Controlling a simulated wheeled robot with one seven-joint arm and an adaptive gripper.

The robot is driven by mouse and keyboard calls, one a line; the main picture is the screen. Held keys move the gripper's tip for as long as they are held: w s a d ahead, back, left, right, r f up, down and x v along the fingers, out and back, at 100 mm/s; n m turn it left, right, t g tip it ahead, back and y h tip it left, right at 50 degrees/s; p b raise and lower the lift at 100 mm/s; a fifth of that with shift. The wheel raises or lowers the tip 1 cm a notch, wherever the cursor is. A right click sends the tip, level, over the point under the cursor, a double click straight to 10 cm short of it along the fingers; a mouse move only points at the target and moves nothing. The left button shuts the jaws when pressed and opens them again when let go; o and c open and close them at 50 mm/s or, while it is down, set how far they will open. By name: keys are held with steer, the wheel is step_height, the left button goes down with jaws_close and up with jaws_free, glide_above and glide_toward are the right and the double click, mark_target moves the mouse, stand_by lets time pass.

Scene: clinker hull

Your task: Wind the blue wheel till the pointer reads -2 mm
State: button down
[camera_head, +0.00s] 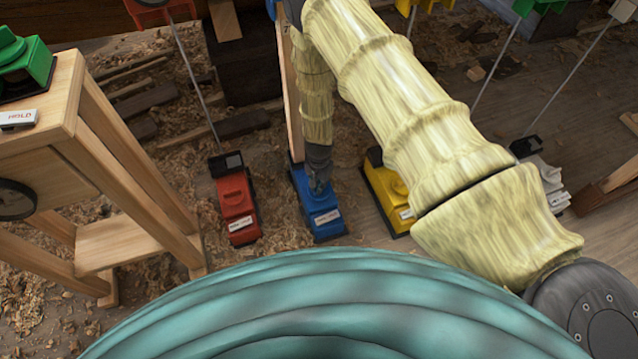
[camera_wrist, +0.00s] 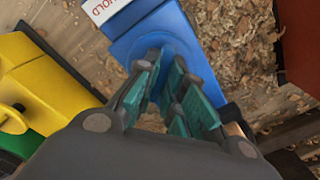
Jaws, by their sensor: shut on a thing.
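A blue jack unit (camera_head: 322,222) with a white label stands on the floor in the middle of the head view. My gripper (camera_head: 319,184) reaches down to its top. In the wrist view the blue unit (camera_wrist: 185,22) fills the top middle, and my gripper (camera_wrist: 168,72) has its teal fingers shut around the blue wheel (camera_wrist: 160,52) on it. The wheel is mostly hidden by the fingers. No pointer or scale can be read in either view.
A red unit (camera_head: 236,205) stands left of the blue one, a yellow unit (camera_head: 388,196) close at right. A wooden stand (camera_head: 130,150) holds a green device (camera_head: 28,68) at left. Thin rods rise from several units. Wood shavings cover the floor.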

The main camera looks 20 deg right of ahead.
stand_by(0.3)
steer(key=c, duration=1.5)
jaws_free()
step_height(320, 180, up, 12)
